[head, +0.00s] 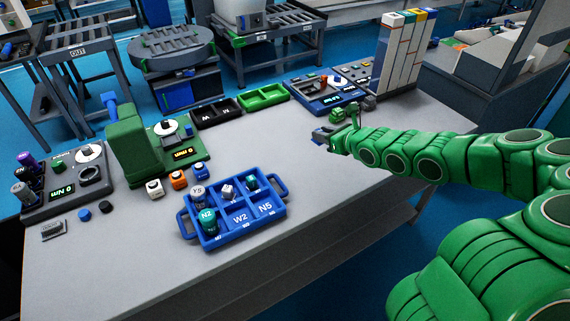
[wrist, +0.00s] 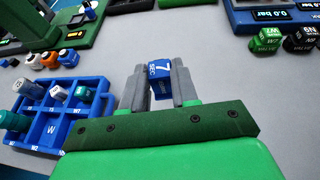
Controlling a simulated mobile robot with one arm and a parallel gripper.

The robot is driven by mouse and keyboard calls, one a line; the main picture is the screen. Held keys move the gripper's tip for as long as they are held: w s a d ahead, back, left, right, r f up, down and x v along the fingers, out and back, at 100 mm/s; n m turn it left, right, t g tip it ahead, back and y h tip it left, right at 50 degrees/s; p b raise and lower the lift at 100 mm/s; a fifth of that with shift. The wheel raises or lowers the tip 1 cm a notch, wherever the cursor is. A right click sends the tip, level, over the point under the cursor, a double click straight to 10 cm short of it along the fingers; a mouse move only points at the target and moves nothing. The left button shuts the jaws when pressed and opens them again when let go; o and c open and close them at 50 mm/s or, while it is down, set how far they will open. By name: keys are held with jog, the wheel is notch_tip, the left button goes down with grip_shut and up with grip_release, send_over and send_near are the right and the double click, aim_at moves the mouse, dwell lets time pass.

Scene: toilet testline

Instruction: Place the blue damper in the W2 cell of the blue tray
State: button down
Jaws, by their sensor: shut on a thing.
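The blue damper (wrist: 160,83), a small block with a white 7 and "SEC" on it, sits between the two grey fingers of my gripper (wrist: 162,88). My gripper (head: 325,138) is shut on it above the right part of the table; the damper shows only small in the head view. The blue tray (head: 282,207) lies to the left of my gripper, apart from it. Its W2 cell (head: 240,218), front middle, is empty. The N5 cell (head: 265,210) to its right is also empty. The tray (wrist: 103,86) also shows at the left of the wrist view.
Teal N2 (head: 208,220) and grey Y5 (head: 199,196) cylinders stand in the tray's left cells. A white cube (head: 228,191) and a teal piece (head: 252,184) are in its back cells. Green and black valves (wrist: 268,42) stand beyond my gripper. The table between gripper and tray is clear.

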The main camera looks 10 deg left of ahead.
jog(key=s+a+f+n+g+y, duration=0.2)
jog(key=s+a+n+g, duration=0.2)
jog(key=s+a, duration=0.7)
jog(key=n+g, duration=0.3)
jog(key=g, duration=0.1)
send_over(247, 220)
notch_tip(247, 220, down, 3)
jog(key=shift+y, duration=0.4)
jog(key=shift+f, duration=3.45)
jog(key=shift+f, duration=0.15)
jog(key=c, duration=0.9)
grip_release()
jog(key=shift+o, duration=0.2)
jog(key=shift+d+r, duration=0.25)
jog(key=v, duration=1.1)
jog(key=shift+d, duration=0.2)
